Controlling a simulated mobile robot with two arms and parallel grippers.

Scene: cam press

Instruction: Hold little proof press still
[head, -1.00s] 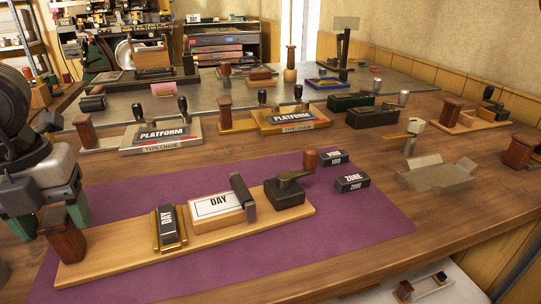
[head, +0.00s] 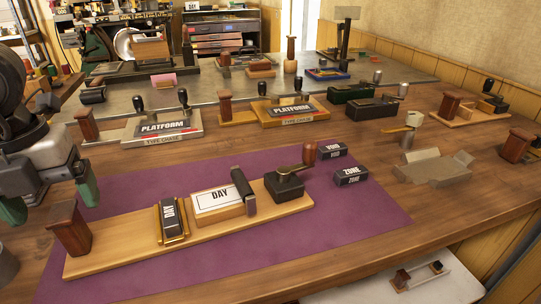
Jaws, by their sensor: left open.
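The little proof press is a long pale wooden board (head: 120,262) on a purple mat (head: 350,235). A dark brown upright post (head: 69,228) stands at its left end. A black DAY type block (head: 172,221) sits in a brass holder, beside a DAY card (head: 217,200) on a wooden block. A black cam base with a brown-knobbed lever (head: 288,184) is at the right end. My left gripper (head: 50,198) is open, with green fingertips just behind and above the post, apart and holding nothing. My right gripper is out of view.
VOID (head: 332,150) and ZONE (head: 351,176) blocks lie right of the press. Two PLATFORM type chases (head: 172,142) stand behind it, with other presses along the bench. A grey metal piece (head: 432,172) sits at the right. The mat's front right is clear.

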